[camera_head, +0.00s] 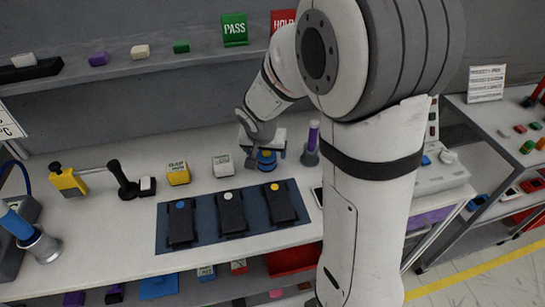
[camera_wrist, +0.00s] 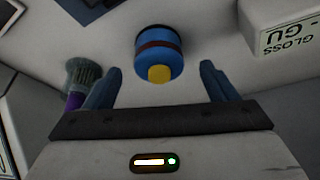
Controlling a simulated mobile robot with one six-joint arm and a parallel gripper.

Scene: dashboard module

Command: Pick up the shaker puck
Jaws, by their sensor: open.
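The shaker puck, which I take to be the short blue cylinder (camera_head: 267,161) with a dark band and a yellow part, stands on the white bench below my arm. In the wrist view the blue cylinder (camera_wrist: 158,42) is centred just beyond the fingertips, with the yellow part facing my gripper. My gripper (camera_wrist: 160,72) is open, one blue-grey finger on each side of the puck's line, with clear gaps and nothing held. In the head view my gripper (camera_head: 258,153) is low at the puck and partly hides it.
A grey holder with a purple stick (camera_head: 312,145) stands close right of the puck. A white block (camera_head: 222,165) and a yellow block (camera_head: 178,172) stand to the left. A dark blue mat (camera_head: 210,247) with several black devices lies in front. A shelf (camera_head: 130,68) runs behind.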

